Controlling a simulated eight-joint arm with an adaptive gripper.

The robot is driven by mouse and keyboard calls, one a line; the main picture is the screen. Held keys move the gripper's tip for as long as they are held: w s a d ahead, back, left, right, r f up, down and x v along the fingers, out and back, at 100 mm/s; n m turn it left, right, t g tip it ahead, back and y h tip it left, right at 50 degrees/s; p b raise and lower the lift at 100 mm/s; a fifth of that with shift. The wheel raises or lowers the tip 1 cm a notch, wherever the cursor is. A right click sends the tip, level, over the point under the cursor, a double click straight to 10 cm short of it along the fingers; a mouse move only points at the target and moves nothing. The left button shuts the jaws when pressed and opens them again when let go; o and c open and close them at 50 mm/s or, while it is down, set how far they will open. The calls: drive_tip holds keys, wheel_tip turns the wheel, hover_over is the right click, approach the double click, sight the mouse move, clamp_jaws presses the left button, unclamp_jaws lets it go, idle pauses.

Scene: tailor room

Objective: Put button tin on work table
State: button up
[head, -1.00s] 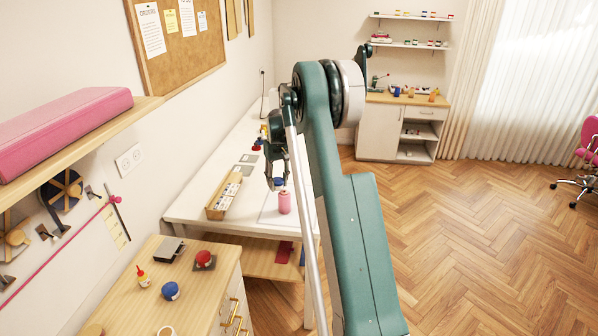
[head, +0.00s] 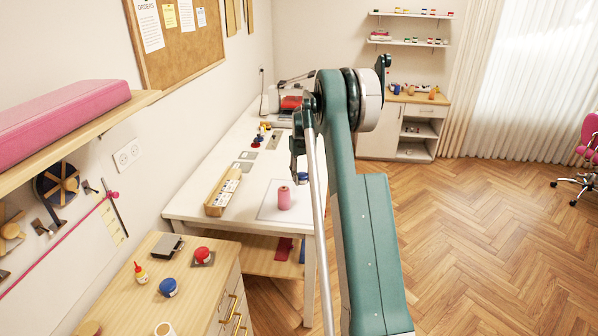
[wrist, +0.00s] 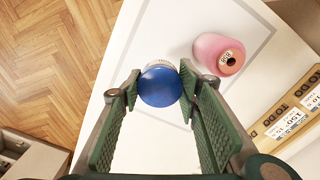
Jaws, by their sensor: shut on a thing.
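The button tin (wrist: 160,88), with a round blue lid and pale side, is between my gripper's fingertips (wrist: 158,84) in the wrist view. My gripper is shut on it. In the head view the tin shows as a small blue patch (head: 303,176) below my gripper (head: 299,168), partly hidden by my arm. The white work table (head: 190,208) lies beneath; the tin is over its right side, near the outlined sheet (head: 268,211). I cannot tell whether the tin touches the table.
A pink thread cone (head: 284,198) stands close to the tin on the sheet. A long "TO DO" box (head: 217,204) lies to the left. A wooden cabinet (head: 205,285) in front holds another blue-lidded jar (head: 168,287) and a red pincushion (head: 202,253).

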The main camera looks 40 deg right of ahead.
hover_over(302, 200)
drive_tip(key=shift+w+d+f, duration=0.1)
drive_tip(key=shift+w+f, duration=0.05)
drive_tip(key=shift+f, duration=3)
drive_tip(key=shift+f, duration=0.1)
drive_tip(key=shift+f, duration=1.75)
drive_tip(key=shift+f, duration=0.15)
drive_tip(key=o, duration=0.9)
wheel_tip(302, 200, up, 12)
drive_tip(key=shift+r, duration=0.15)
